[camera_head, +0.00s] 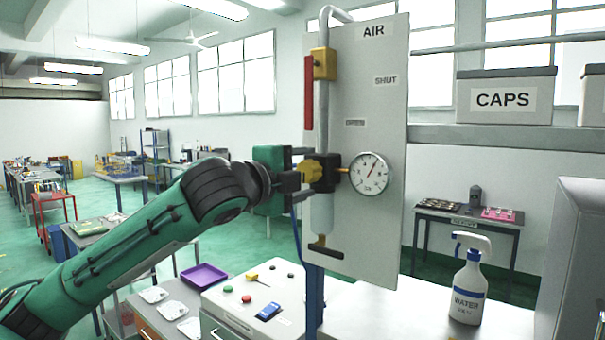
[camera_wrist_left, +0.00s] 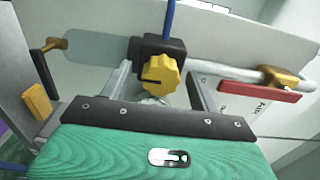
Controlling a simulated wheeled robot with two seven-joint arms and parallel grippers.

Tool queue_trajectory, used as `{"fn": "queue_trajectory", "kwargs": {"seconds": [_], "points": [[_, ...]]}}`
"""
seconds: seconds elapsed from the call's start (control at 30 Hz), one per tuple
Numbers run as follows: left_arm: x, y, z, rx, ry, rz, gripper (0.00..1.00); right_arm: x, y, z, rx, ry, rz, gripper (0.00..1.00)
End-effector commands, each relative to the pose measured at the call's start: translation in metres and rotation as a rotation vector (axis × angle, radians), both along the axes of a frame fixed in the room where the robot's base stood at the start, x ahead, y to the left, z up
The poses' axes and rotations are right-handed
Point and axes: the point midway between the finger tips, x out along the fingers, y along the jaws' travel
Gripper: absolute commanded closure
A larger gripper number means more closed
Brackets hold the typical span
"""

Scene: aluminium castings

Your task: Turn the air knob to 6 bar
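The yellow air knob (camera_head: 325,169) sits on a black regulator body (camera_head: 324,185) on the upright white AIR panel (camera_head: 385,225). In the left wrist view the knob (camera_wrist_left: 161,77) shows between the two spread fingers (camera_wrist_left: 160,72), with a gap on each side. The gripper is open. My right gripper is not in view.
A red lever (camera_head: 309,93) hangs alongside the pipe above the knob, below a yellow valve (camera_head: 323,63). A dark handle (camera_head: 325,247) is below. A button box (camera_head: 252,303), purple tray (camera_head: 204,276) and WATER spray bottle (camera_head: 468,285) stand on the benches below.

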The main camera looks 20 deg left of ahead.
Motion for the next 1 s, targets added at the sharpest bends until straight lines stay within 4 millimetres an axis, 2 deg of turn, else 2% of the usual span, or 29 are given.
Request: {"fn": "queue_trajectory", "kwargs": {"seconds": [0.27, 0.37, 0.47, 0.8, 1.0], "points": [[-0.001, 0.001, 0.000, 0.000, -0.002, 0.000, 0.38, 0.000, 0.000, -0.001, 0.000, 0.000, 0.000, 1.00], [-0.008, 0.003, -0.001, 0.000, -0.003, -0.001, 0.38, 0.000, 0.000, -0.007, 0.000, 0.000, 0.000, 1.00], [-0.022, 0.009, -0.003, 0.000, -0.005, 0.001, 0.38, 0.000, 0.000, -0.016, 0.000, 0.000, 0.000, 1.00], [-0.094, 0.035, -0.004, 0.000, -0.005, 0.001, 0.38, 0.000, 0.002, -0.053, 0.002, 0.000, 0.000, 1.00], [-0.121, 0.045, -0.002, 0.000, -0.002, 0.001, 0.38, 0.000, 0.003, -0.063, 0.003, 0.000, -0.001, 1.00]]}}
